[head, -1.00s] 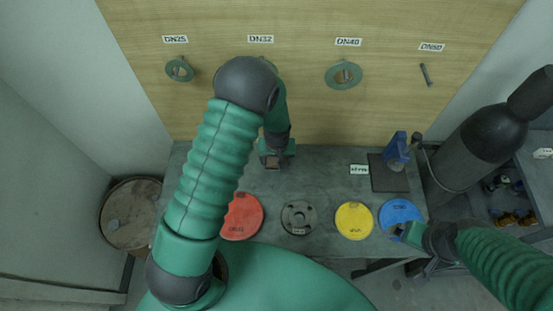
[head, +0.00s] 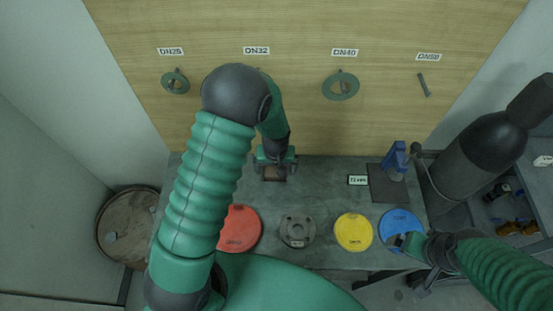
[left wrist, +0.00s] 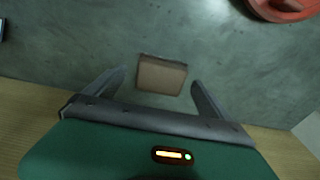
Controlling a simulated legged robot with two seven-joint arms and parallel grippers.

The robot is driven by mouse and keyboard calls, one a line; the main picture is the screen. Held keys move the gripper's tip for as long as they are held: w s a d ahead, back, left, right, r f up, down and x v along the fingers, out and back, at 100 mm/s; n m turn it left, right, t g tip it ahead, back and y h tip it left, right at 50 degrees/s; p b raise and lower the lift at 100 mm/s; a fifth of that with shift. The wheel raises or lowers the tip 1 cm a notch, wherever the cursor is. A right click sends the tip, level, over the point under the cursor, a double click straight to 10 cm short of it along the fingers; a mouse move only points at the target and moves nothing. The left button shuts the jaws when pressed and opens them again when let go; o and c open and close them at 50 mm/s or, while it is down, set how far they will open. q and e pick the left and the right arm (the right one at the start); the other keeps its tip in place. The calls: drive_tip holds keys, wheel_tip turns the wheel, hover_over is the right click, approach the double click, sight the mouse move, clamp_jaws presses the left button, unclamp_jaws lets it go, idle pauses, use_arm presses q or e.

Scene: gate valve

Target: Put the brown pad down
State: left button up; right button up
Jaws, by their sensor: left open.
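The brown pad (left wrist: 162,75) is a small flat square lying on the grey table, just ahead of my left gripper's fingertips in the left wrist view. It also shows in the head view (head: 274,174), partly covered by the gripper. My left gripper (left wrist: 158,80) is open, its two fingers standing apart on either side of the pad with a gap to each. In the head view the left gripper (head: 275,170) is low at the back of the table.
The grey table (head: 325,190) also bears a red disc (head: 240,230), a grey flange (head: 297,230), a yellow disc (head: 353,231) and a blue tool on a dark plate (head: 388,183). A wooden board (head: 300,100) stands behind. A dark cylinder (head: 475,155) stands at the right.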

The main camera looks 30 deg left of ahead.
sight(276, 177)
use_arm(q)
wheel_tip(276, 177, up, 10)
drive_tip(key=s, duration=0.2)
drive_tip(key=s+d+r+m+t, duration=0.1)
drive_tip(key=s+d+r+m, duration=0.15)
drive_tip(key=s, duration=0.35)
drive_tip(key=s+d+r+m+t, duration=0.1)
drive_tip(key=s+m, duration=0.2)
drive_tip(key=s, duration=0.3)
drive_tip(key=shift+h, duration=0.3)
drive_tip(key=b+x, duration=0.4)
drive_tip(key=b, duration=0.1)
drive_tip(key=shift+s+d, duration=0.15)
use_arm(e)
drive_tip(key=f, duration=0.5)
drive_tip(key=shift+s+d+f, duration=0.2)
drive_tip(key=shift+s, duration=0.15)
use_arm(q)
drive_tip(key=shift+f, duration=0.1)
use_arm(e)
drive_tip(key=shift+a, duration=0.1)
